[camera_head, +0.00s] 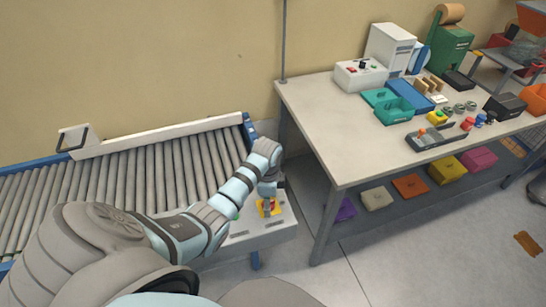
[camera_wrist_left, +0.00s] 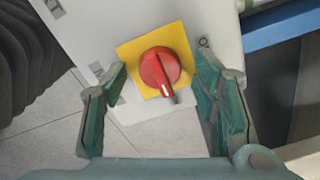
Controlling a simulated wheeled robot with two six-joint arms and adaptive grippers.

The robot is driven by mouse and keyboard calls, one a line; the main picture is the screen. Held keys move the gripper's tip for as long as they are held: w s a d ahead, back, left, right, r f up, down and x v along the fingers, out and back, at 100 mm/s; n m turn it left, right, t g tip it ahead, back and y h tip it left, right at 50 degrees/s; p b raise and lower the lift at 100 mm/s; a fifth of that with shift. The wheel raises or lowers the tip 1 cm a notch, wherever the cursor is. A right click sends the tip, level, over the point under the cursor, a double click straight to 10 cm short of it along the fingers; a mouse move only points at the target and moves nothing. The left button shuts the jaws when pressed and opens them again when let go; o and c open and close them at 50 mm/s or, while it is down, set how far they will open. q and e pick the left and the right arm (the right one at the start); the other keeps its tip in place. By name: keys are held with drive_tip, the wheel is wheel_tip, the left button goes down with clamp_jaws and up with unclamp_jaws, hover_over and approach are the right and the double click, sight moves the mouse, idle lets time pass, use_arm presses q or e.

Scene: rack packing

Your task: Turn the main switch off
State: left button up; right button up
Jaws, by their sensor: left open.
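The main switch (camera_wrist_left: 158,68) is a red rotary knob on a yellow square plate (camera_wrist_left: 131,52), set on a light grey panel (camera_wrist_left: 95,25). In the left wrist view its pointer, with a pale tip, points down and slightly right. My left gripper (camera_wrist_left: 162,100) is open, with one green-padded finger on each side of the knob; I cannot tell whether either touches it. In the head view the yellow plate (camera_head: 275,208) shows at the conveyor's end, partly hidden by my left gripper (camera_head: 268,204). My right gripper is not in view.
A roller conveyor (camera_head: 130,173) with blue rails runs along the wall at left. A grey table (camera_head: 340,130) at right holds a white control box (camera_head: 361,75), teal bins (camera_head: 393,110) and small parts. Its lower shelf holds coloured boxes. Floor lies open in front.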

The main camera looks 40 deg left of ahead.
use_arm(q)
drive_tip(key=shift+s+f, duration=0.1)
drive_tip(key=c, duration=1.2)
drive_tip(key=n, duration=0.4)
drive_tip(key=shift+n, duration=0.3)
drive_tip(key=n, duration=0.4)
drive_tip(key=shift+n, duration=0.3)
drive_tip(key=n, duration=0.4)
drive_tip(key=shift+n, duration=2.3)
drive_tip(key=shift+a, duration=0.1)
